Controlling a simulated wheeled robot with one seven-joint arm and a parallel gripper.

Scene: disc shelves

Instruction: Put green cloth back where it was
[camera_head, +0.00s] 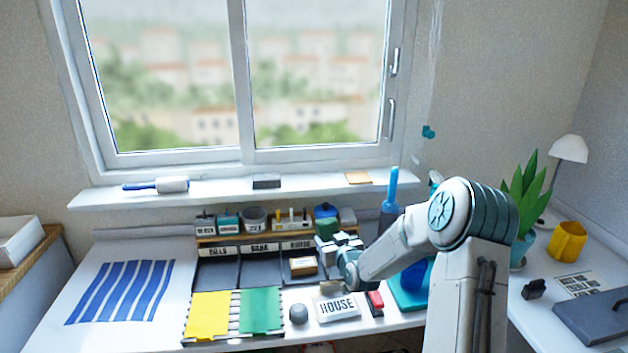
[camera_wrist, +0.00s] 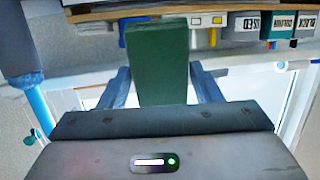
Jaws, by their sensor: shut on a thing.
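A flat green cloth (camera_head: 261,310) lies on the striped rack at the front of the desk, beside a yellow cloth (camera_head: 208,316). My gripper (camera_head: 341,241) is above the right end of the organiser, behind and to the right of the green cloth. In the wrist view its two blue fingers are shut on a dark green block (camera_wrist: 157,65), which also shows beside the fingers in the head view (camera_head: 326,228). I cannot tell whether this block is a folded cloth. Its far end reaches the wooden shelf edge in the wrist view.
The organiser has labelled trays (camera_head: 260,268) and a shelf row of small pots (camera_head: 254,219). A HOUSE sign (camera_head: 336,307), a grey ball (camera_head: 298,313) and a red-and-black item (camera_head: 375,303) stand in front.

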